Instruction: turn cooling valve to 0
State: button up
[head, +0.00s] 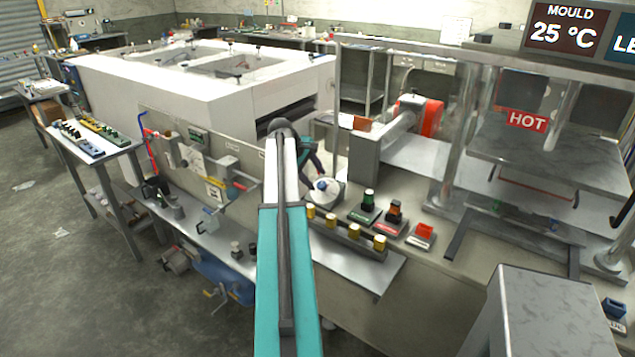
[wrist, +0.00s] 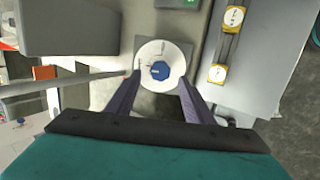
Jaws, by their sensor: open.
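The cooling valve is a round white dial with a blue knob at its centre. In the head view the dial (head: 324,195) stands on the bench just right of my arm's end. In the wrist view the dial (wrist: 147,53) and its blue knob (wrist: 160,70) lie just ahead of my fingers. My gripper (wrist: 158,82) is open, its two dark fingers spread to either side of the knob and apart from it. The dial's markings are too small to read.
A row of yellow-topped knobs (head: 353,232) stands right of the dial, with green (head: 366,205) and red (head: 424,232) buttons beyond. A press with a HOT sign (head: 527,121) is at the right. A grey bar (wrist: 62,85) crosses the wrist view at left.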

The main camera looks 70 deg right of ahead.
jog(key=b+v, duration=0.2)
jog(key=v, duration=0.8)
jog(key=shift+r, duration=0.25)
jog(key=shift+a, duration=0.1)
jog(key=shift+w, duration=0.15)
